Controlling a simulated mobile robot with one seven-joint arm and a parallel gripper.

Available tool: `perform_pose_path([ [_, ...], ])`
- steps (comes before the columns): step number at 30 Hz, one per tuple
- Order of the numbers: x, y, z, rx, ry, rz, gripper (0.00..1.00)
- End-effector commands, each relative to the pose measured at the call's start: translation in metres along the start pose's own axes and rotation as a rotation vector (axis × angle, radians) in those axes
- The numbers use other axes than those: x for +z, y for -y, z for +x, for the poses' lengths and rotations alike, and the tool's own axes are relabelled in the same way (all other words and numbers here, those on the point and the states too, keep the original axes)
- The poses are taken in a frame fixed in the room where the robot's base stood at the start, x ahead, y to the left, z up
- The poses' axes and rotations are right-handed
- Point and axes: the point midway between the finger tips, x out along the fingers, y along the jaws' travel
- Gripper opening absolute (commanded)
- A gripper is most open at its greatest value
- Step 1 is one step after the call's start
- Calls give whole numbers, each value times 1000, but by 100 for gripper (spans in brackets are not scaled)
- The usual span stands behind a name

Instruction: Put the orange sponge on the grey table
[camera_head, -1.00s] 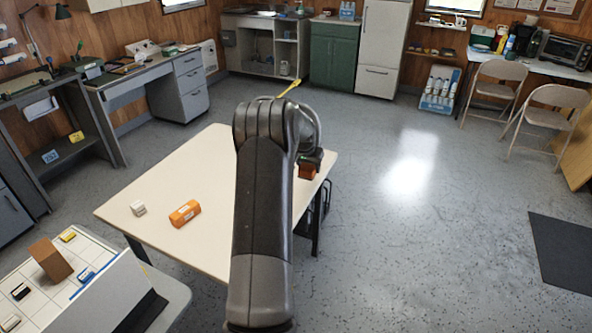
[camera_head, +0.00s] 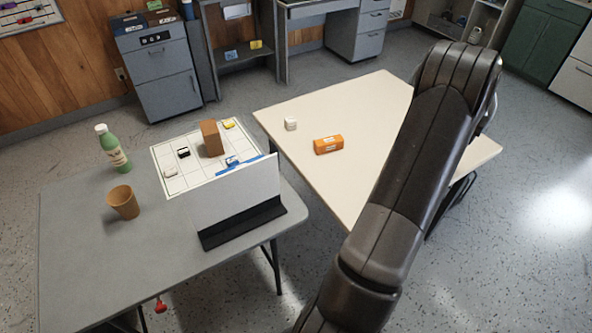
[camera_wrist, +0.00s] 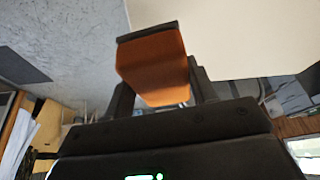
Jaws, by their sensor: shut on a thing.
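The orange sponge (camera_wrist: 152,62), an orange block with a dark layer along one face, is in the wrist view. My gripper (camera_wrist: 160,90) is shut on it, with a dark finger on either side. In the head view the gripper and the sponge are hidden behind my arm, at the right over or near the cream table. The grey table (camera_head: 75,255) stands at the left in the head view, apart from my arm.
The grey table bears a green bottle (camera_head: 112,148), a brown cup (camera_head: 123,203), a gridded white board (camera_head: 165,157) with small items and a brown block (camera_head: 211,138), and an upright white panel (camera_head: 236,200). Its front left is clear. The cream table (camera_head: 355,100) holds an orange packet (camera_head: 328,145) and a white block (camera_head: 291,124).

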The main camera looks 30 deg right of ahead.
Motion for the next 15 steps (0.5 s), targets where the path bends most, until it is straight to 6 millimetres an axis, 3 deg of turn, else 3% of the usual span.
perform_pose_path([
  [8, 44, 102, -2, -140, 2, -330, 31],
  [15, 112, 213, -14, -316, 2, -753, 31],
])
